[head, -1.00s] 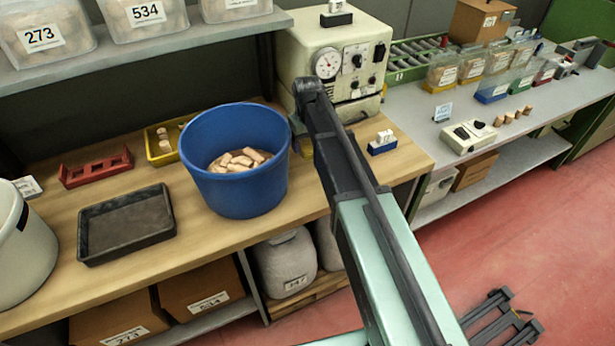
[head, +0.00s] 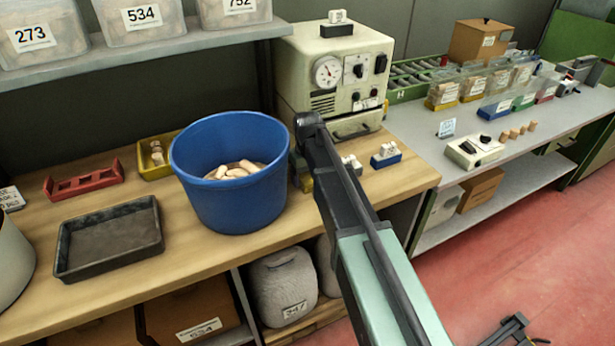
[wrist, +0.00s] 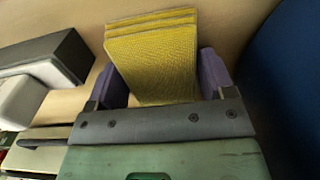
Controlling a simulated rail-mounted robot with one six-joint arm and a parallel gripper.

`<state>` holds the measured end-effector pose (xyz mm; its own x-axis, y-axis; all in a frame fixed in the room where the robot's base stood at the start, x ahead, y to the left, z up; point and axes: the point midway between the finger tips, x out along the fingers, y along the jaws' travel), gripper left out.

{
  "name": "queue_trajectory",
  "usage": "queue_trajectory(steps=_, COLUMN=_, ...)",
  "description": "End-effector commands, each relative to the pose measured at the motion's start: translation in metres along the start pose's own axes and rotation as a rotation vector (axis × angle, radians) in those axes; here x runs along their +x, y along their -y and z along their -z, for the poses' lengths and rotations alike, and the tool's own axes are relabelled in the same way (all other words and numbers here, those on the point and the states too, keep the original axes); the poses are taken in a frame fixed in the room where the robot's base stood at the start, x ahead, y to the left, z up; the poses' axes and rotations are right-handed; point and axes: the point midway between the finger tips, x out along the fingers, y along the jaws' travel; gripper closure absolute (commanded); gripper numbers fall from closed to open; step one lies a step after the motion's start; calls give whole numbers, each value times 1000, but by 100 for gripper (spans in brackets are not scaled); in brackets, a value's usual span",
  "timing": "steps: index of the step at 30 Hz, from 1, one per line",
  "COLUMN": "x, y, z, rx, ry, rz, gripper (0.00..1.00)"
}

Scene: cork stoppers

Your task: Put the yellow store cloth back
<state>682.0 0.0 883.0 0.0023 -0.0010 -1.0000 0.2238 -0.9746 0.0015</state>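The yellow store cloth (wrist: 155,60) shows in the wrist view as a folded, layered pad with a woven surface. My gripper (wrist: 160,80) has its two purple fingers on either side of it, spread about as wide as the cloth. Whether the fingers press on the cloth or only stand around it I cannot tell. In the head view my gripper is mostly hidden behind my arm and the blue tub. A small yellow patch (head: 304,180), likely the cloth, shows on the bench between tub and arm.
The blue tub (head: 230,200) with corks stands close left of my arm. The beige machine (head: 338,80) is behind. Small blocks (head: 386,156) lie to the right. A black tray (head: 110,238), red rack (head: 84,180) and yellow bin (head: 158,160) are further left.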

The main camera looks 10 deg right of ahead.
Motion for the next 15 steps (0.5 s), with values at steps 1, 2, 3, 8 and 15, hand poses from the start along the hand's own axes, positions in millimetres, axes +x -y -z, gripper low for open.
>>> queue_trajectory(steps=1, x=0, y=0, z=0, rx=0, ry=0, rz=1, gripper=18)
queue_trajectory(steps=2, x=0, y=0, z=0, rx=0, ry=0, rz=1, gripper=18)
queue_trajectory(steps=3, x=0, y=0, z=0, rx=0, ry=0, rz=1, gripper=18)
queue_trajectory(steps=8, x=-1, y=0, z=0, rx=0, ry=0, rz=1, gripper=18)
queue_trajectory(steps=15, x=-28, y=0, z=0, rx=0, ry=0, rz=1, gripper=18)
